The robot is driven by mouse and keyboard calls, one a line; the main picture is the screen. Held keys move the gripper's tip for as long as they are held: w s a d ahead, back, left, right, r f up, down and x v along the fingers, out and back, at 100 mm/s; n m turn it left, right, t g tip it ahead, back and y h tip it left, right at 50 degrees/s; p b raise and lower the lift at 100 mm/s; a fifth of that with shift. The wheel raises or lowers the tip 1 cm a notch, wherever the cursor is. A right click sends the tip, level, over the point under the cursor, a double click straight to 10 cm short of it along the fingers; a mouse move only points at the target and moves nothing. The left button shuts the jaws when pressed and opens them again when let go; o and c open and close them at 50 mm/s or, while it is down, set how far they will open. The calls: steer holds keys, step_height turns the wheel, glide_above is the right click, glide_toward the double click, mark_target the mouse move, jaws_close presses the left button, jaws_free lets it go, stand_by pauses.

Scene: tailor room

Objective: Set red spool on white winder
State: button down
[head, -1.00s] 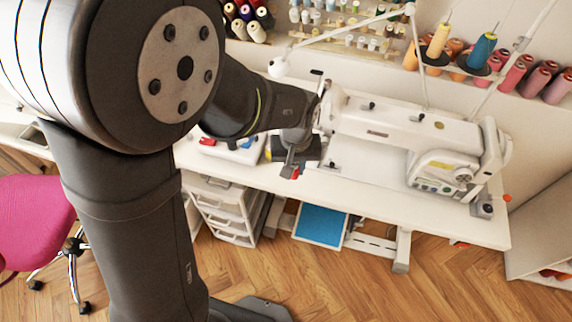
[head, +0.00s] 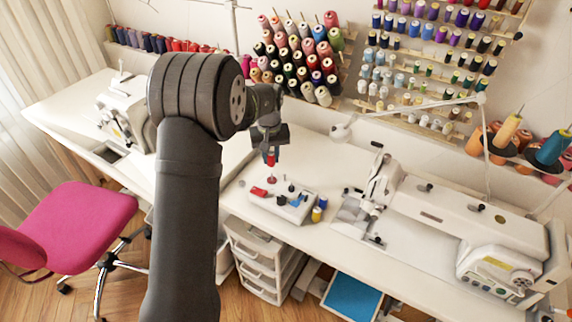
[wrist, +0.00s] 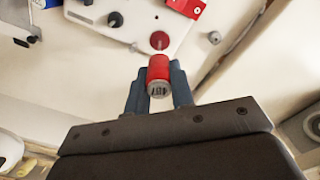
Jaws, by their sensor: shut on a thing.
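The red spool (head: 271,160) is held in my gripper (head: 270,152), above the white winder (head: 296,209). In the wrist view the spool (wrist: 158,78) sits between the two blue-grey fingers of my gripper (wrist: 158,92), its pale printed end toward the camera. The winder (wrist: 140,28) lies beyond it, with a red disc (wrist: 159,40) just past the spool's far end. In the head view this red disc (head: 271,180) is below the spool, with a gap between them. The winder also carries a red block (head: 258,191) and dark knobs.
A blue spool (head: 323,202) and a yellow spool (head: 316,214) stand beside the winder's right end. A white sewing machine (head: 460,225) is to the right, another (head: 125,110) to the left. Thread racks (head: 300,60) line the wall behind. White table is bare left of the winder.

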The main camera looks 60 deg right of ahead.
steer(key=shift+f, duration=2.85)
steer(key=shift+f, duration=0.6)
steer(key=c, duration=1.5)
jaws_free()
steer(key=shift+c, duration=0.2)
step_height(320, 180, up, 11)
steer(key=shift+f, duration=0.1)
glide_above(272, 179)
steer(key=f, duration=0.8)
steer(key=shift+w+d+f, duration=0.15)
steer(key=shift+d+f, duration=0.05)
